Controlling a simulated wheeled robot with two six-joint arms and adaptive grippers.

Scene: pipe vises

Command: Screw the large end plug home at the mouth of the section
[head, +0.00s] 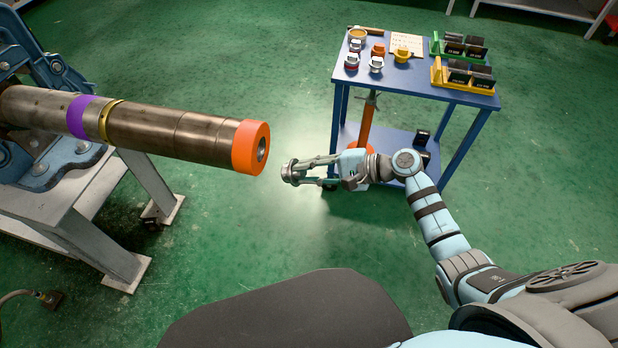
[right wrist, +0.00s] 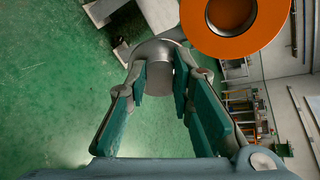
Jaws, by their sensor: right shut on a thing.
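My right gripper (head: 300,172) is shut on a grey metal plug (head: 288,173), held in the air just right of the pipe's end. In the right wrist view the plug (right wrist: 157,55) sits between the green finger pads of the gripper (right wrist: 165,80). The pipe section (head: 175,129) lies level, with an orange collar (head: 248,148) around its mouth. In the right wrist view the collar (right wrist: 265,38) and its dark bore appear above and right of the plug. Plug and mouth are apart, and the plug is not lined up with the bore in that view. My left gripper is not in view.
A blue vise (head: 28,50) on a grey bench (head: 80,225) holds the pipe at the left. A blue cart (head: 400,75) with several plugs and yellow and green racks stands at the back right. The green floor between is clear.

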